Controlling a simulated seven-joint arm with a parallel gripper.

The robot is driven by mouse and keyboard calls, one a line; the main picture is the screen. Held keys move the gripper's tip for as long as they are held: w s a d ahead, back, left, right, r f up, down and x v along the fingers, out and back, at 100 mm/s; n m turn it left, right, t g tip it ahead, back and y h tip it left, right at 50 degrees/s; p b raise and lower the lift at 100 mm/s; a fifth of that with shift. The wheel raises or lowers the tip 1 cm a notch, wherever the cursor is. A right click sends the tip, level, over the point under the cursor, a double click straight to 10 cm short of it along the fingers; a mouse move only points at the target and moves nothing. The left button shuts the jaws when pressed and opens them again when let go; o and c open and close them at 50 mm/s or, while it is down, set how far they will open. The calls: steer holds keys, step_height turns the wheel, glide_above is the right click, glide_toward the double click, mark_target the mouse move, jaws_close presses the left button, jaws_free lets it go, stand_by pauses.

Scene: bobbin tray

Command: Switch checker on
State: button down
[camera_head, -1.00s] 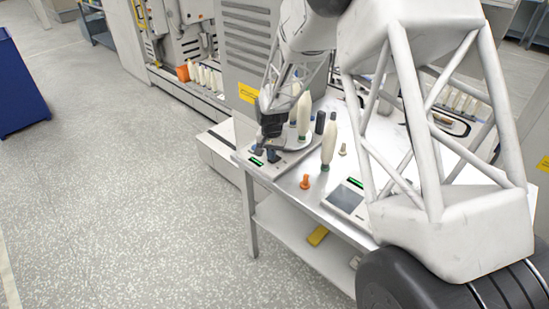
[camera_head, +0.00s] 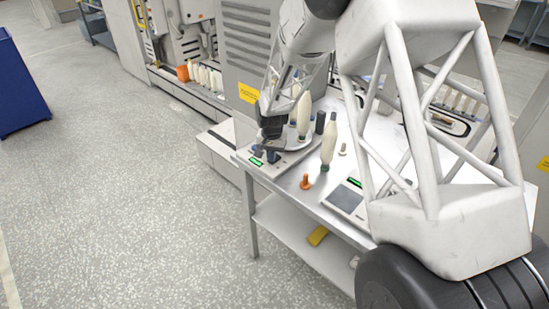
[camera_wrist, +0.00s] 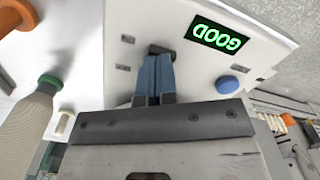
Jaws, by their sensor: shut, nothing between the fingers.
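The checker (camera_head: 293,164) is a pale box at the left end of the metal table. Its lit green display (camera_wrist: 218,35) reads GOOD in the wrist view and also glows in the head view (camera_head: 256,162). A round blue button (camera_wrist: 227,85) is beside the display. A cream bobbin (camera_head: 303,117) stands upright on the checker's far side. My gripper (camera_wrist: 155,82) is shut and empty, its blue fingers together over the checker's top panel. A small dark part (camera_wrist: 160,48) shows at the fingertips; I cannot tell whether it is a switch or whether they touch it.
Another cream bobbin (camera_head: 328,148) stands just right of the checker. An orange peg (camera_head: 306,181) stands near the table's front edge. A second device with a dark pad (camera_head: 346,199) is farther right. A yellow object (camera_head: 318,235) lies on the lower shelf.

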steer(key=shift+r, duration=3.45)
steer(key=s+d+r+n+t, duration=0.1)
steer(key=s+d+r, duration=0.4)
steer(key=s+r, duration=0.45)
steer(key=s+d+r, duration=0.6)
steer(key=s+r, duration=0.2)
steer(key=s, duration=0.3)
steer(key=s+d+r+n, duration=0.1)
steer(key=s+d, duration=0.1)
steer(key=s, duration=1)
steer(key=s+d+r+t, duration=0.1)
steer(key=s+d+r, duration=0.1)
steer(key=s, duration=0.9)
steer(key=shift+s+d+r+n+t, duration=0.3)
steer(key=shift+s+d+n, duration=0.1)
steer(key=shift+d, duration=0.35)
